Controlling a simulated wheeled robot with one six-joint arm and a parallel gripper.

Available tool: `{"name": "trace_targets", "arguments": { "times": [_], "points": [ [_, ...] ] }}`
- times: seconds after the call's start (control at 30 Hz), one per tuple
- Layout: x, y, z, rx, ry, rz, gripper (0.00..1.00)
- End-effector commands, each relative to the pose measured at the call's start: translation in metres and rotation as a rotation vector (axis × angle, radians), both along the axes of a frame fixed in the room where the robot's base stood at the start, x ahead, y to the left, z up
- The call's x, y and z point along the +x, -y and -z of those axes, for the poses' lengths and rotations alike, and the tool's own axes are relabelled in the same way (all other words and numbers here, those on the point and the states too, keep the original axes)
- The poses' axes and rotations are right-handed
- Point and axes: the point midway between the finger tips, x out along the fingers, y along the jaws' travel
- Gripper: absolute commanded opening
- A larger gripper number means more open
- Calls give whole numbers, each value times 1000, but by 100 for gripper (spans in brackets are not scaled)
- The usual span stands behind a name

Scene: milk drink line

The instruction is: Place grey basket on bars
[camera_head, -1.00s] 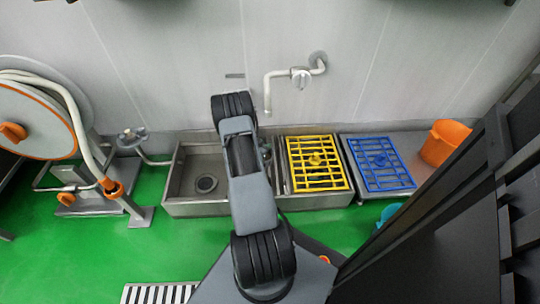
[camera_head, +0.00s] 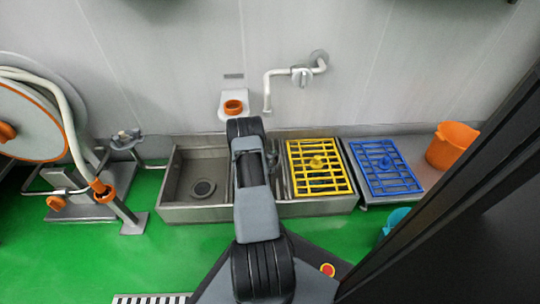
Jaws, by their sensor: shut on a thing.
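I see no grey basket; it may be hidden behind my arm. A yellow grid of bars (camera_head: 327,183) lies over the right part of the steel sink, with a round yellow knob near its middle. A blue grid of bars (camera_head: 372,178) lies to its right on a steel surface, with a similar blue knob. Both grids look bare. My arm reaches forward over the middle of the sink, left of the yellow grid. My gripper is hidden beyond or under the arm's far end.
The sink's open left basin (camera_head: 197,187) is empty, with a drain. An orange bucket (camera_head: 452,146) stands right of the blue grid. A white pipe (camera_head: 268,90) juts from the wall. A hose reel (camera_head: 30,115) stands left. A dark structure (camera_head: 470,180) fills the right front.

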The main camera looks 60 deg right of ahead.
Motion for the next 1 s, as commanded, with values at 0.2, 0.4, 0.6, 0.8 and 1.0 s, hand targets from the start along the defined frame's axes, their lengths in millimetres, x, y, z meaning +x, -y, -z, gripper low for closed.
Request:
{"name": "trace_targets", "arguments": {
  "times": [0.2, 0.4, 0.6, 0.8, 1.0],
  "points": [
    [0, 0, -1, -2, 1, 0, 0],
    [0, 0, 2, -2, 1, 0, 33],
    [0, 0, 2, -1, 1, 0, 52],
    [0, 0, 2, -1, 1, 0, 55],
    [1, -5, -5, 0, -1, 0, 55]
  ]
}}
